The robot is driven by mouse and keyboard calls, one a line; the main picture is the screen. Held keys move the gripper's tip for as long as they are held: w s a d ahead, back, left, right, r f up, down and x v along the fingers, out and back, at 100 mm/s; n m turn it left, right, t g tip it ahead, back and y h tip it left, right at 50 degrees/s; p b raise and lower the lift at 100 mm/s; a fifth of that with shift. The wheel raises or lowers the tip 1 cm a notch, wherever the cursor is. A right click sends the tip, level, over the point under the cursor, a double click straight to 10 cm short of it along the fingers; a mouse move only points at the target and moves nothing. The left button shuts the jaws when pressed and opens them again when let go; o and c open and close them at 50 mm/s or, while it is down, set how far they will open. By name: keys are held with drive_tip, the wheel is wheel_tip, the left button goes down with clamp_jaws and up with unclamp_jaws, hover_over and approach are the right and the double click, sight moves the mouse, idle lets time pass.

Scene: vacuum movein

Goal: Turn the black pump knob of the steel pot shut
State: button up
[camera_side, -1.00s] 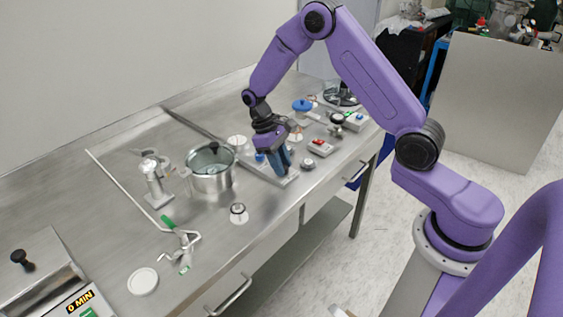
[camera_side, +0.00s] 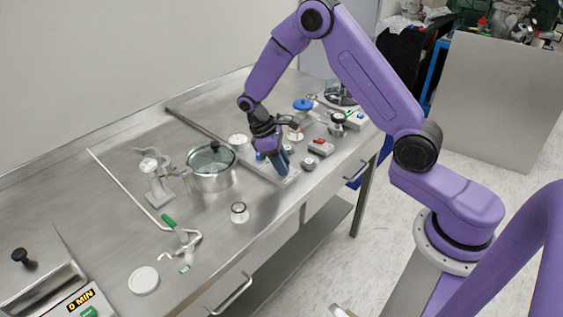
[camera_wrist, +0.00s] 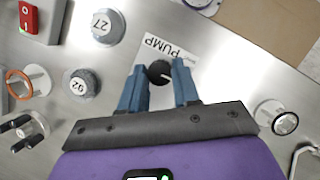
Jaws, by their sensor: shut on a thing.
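The black pump knob (camera_wrist: 158,71) sits at the edge of a white label reading PUMP (camera_wrist: 168,50) in the wrist view. My gripper (camera_wrist: 160,78) has its two blue fingers on either side of the knob, shut on it. In the side view my gripper (camera_side: 281,170) is low at the bench's front right, and its fingers hide the knob. The steel pot (camera_side: 212,180) with a glass lid stands to the left of my gripper, apart from it.
In the wrist view, round grey knobs marked with numbers (camera_wrist: 107,26), a red switch (camera_wrist: 37,20) and an orange ring (camera_wrist: 20,84) lie to the left. A small clear-topped fitting (camera_side: 239,212) and a green-handled tool (camera_side: 180,232) are on the bench.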

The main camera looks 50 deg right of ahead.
drive_tip(key=o, duration=1.1)
drive_tip(key=shift+c, duration=0.2)
drive_tip(key=v, duration=1.7)
drive_tip(key=shift+r, duration=0.25)
drive_tip(key=shift+w, duration=0.15)
